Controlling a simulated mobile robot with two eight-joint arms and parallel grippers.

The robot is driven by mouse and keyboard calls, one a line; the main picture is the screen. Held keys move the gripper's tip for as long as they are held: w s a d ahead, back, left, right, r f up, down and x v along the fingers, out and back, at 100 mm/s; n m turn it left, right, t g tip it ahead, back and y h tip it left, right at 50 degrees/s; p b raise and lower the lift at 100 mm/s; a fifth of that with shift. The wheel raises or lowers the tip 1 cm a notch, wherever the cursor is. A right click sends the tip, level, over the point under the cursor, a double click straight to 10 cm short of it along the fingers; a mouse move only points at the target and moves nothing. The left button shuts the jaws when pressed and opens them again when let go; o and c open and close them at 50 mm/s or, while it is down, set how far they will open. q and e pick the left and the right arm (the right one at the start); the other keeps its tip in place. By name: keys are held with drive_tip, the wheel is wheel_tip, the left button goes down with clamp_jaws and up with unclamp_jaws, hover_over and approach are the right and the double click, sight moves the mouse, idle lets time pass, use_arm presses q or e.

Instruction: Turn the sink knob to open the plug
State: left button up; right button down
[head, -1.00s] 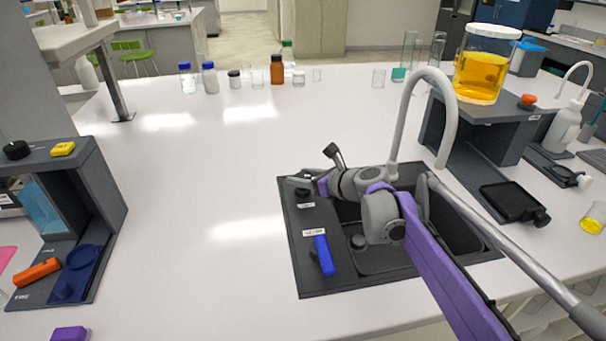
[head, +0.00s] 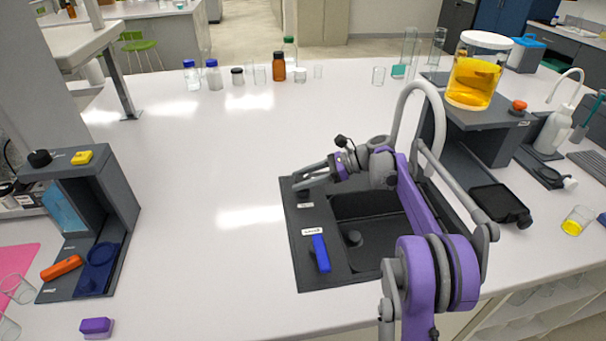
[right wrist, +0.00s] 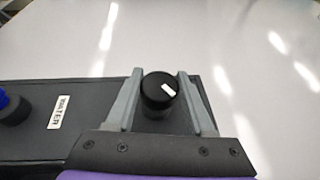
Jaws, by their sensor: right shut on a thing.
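The sink (head: 310,275) is a dark grey unit with a basin, set in the white bench. A round black knob (right wrist: 158,92) with a white pointer mark stands on its rim, between the fingers of my right gripper (right wrist: 160,100). In the head view the right gripper (head: 298,182) reaches over the rim's far left corner, shut on the knob, which is mostly hidden there. The white mark points up-left to lower-right in the wrist view. A dark round plug (head: 353,238) shows in the basin. My left gripper is out of view.
A blue handle (head: 320,254) stands on the rim near a label reading WATER (right wrist: 60,112). The grey curved faucet (head: 432,110) rises behind my right arm. A jar of yellow liquid (head: 473,82) stands on a grey stand to the right.

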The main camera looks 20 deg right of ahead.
sight(302, 178)
drive_tip(key=shift+n+g+y+p, duration=0.3)
drive_tip(key=shift+n+g+p, duration=0.15)
drive_tip(key=shift+n+g, duration=0.3)
drive_tip(key=shift+g, duration=0.25)
drive_tip(key=shift+c, duration=1.4)
unclamp_jaws()
wheel_tip(302, 178, up, 10)
drive_tip(key=shift+p, duration=0.6)
drive_tip(key=shift+s+f, duration=0.1)
drive_tip(key=shift+f, duration=0.05)
